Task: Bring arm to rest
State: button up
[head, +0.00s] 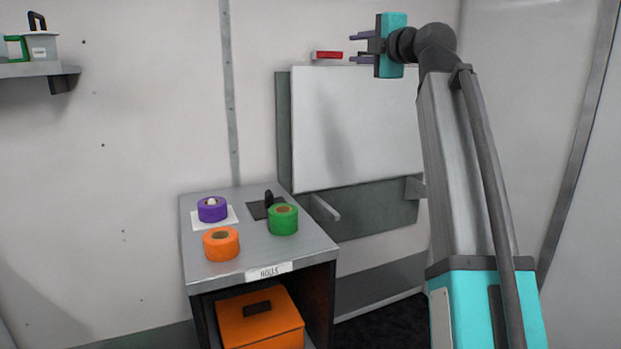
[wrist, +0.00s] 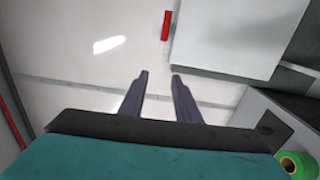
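My arm is raised on the right of the head view, and my gripper (head: 356,47) is held high, pointing left. Its two purple-grey fingers are apart with nothing between them. The wrist view also shows the fingers of my gripper (wrist: 159,74) parted and empty, with bare wall beyond them. In the head view the gripper is in front of the wall, near the top of a large white panel (head: 350,125).
A grey cabinet (head: 265,262) holds purple (head: 212,210), orange (head: 221,246) and green (head: 283,220) rolls on top. An orange box (head: 262,322) sits inside it. A red object (head: 327,55) is above the panel. A shelf (head: 30,69) is at upper left.

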jog(key=w+f+m+g+p, duration=0.15)
jog(key=w+f, duration=0.25)
jog(key=f, duration=0.6)
jog(key=w+a+f+g+h+p, duration=0.1)
jog(key=w+f+p, duration=0.25)
jog(key=f, duration=0.65)
jog(key=w+f+g+p, duration=0.2)
jog(key=w+f, duration=0.3)
jog(key=f, duration=0.5)
jog(key=s+f+m+g+h+p, duration=0.1)
jog(key=s+f+g+p, duration=0.25)
jog(key=f, duration=1.35)
jog(key=s+f+m+g+h+p, duration=0.15)
jog(key=s+f, duration=0.35)
jog(key=f, duration=1.3)
jog(key=s+f+m+g+p, duration=0.5)
jog(key=s+f+g, duration=0.1)
jog(key=s+f, duration=1.9)
jog(key=s+d+f+m+g+h, duration=0.1)
jog(key=s+m, duration=0.3)
jog(key=s, duration=0.6)
jog(key=s+d+f+m+g+h+p, duration=0.1)
jog(key=s+d+m+g, duration=0.2)
jog(key=s, duration=0.7)
jog(key=s+d+f+m+g+h+p, duration=0.1)
jog(key=s+d+m+g+h, duration=0.1)
jog(key=s+m, duration=0.5)
jog(key=s, duration=0.4)
jog(key=shift+d+f, duration=0.15)
jog(key=shift+f, duration=0.1)
